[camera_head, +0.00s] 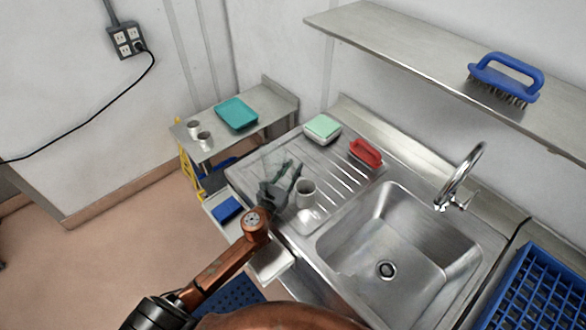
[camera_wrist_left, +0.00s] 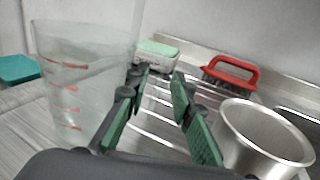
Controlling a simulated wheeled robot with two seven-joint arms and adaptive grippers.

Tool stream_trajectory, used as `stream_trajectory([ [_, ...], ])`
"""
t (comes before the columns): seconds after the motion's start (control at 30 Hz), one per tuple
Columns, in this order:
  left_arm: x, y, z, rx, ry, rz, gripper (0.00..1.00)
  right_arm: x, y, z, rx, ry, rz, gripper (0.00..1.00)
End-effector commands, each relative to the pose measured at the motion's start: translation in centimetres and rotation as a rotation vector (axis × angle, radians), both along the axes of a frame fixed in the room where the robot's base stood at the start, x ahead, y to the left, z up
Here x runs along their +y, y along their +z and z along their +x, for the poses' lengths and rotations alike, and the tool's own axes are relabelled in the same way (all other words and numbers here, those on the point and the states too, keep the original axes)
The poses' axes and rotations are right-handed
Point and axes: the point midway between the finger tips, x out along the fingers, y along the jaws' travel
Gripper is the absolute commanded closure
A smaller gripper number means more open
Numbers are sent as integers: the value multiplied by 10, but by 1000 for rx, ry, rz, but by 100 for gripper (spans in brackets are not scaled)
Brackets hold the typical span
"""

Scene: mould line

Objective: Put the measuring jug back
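The measuring jug (camera_wrist_left: 82,85) is clear with red marks and stands upright at the left of the left wrist view. In the head view it is a faint see-through shape (camera_head: 273,163) on the ribbed drainboard (camera_head: 332,170), just behind my left gripper (camera_head: 288,168). My left gripper is open, with its green-padded fingers (camera_wrist_left: 160,82) apart and nothing between them. The jug is outside the fingers, on their left in the wrist view; I cannot tell whether they touch. My right gripper is not in view.
A metal cup (camera_head: 306,194) stands close on the gripper's other side. A green-topped box (camera_head: 322,129) and red brush (camera_head: 365,152) lie behind. The sink (camera_head: 405,245) and tap (camera_head: 462,175) are right. A side table (camera_head: 262,126) holds a teal tray (camera_head: 237,113) and two cups.

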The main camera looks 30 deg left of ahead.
Motion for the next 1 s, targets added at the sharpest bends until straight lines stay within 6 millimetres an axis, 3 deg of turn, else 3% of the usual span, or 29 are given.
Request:
stream_trajectory([
  [0.17, 0, 4, -4, 1, 0, 0, 78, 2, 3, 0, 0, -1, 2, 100],
  [0.7, 2, 1, -105, 1, 1, 0, 78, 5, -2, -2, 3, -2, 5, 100],
  [1.0, 1, 3, -120, -1, 0, 1, 78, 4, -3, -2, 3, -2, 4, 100],
])
